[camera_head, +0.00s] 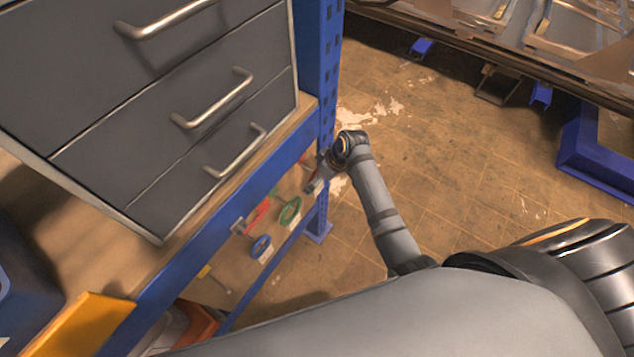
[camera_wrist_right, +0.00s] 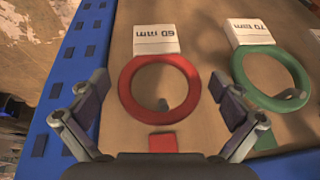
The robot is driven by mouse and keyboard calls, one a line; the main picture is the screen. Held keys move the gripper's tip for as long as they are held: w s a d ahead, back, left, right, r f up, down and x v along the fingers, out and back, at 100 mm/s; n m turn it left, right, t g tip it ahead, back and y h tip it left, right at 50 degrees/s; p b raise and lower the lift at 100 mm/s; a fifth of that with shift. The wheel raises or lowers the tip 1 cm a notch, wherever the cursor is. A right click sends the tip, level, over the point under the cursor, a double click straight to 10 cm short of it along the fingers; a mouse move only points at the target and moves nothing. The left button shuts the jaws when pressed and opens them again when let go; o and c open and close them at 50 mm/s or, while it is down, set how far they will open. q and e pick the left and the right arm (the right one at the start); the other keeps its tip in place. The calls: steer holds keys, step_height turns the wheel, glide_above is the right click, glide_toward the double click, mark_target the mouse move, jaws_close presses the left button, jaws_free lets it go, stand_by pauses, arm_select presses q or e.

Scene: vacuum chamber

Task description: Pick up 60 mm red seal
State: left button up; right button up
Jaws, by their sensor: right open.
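The red seal (camera_wrist_right: 125,88) is a ring in the middle of the right wrist view, against a wooden surface beside a white label reading 60 mm (camera_wrist_right: 156,39), upside down. A grey peg (camera_wrist_right: 163,103) shows inside the ring; I cannot tell if they touch. My right gripper (camera_wrist_right: 160,84) is open and empty, with one finger on each side of the ring in the picture. In the head view my right gripper (camera_head: 317,182) is at the wooden surface by the blue post; I cannot clearly make out the red seal there. My left gripper is not in view.
A green ring (camera_wrist_right: 240,78) with a 70 mm label (camera_wrist_right: 251,33) lies close right of the right finger. A blue perforated post (camera_wrist_right: 66,90) borders the left.

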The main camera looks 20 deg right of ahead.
steer(key=c, duration=1.1)
steer(key=shift+r, duration=0.2)
steer(key=shift+r, duration=0.25)
steer(key=b+v, duration=0.1)
steer(key=v, duration=0.1)
steer(key=shift+w+r, duration=0.1)
steer(key=shift+r, duration=0.25)
steer(key=s+d+b, duration=0.1)
steer(key=s+d, duration=1)
steer(key=d, duration=0.2)
steer(key=shift+d+r, duration=0.2)
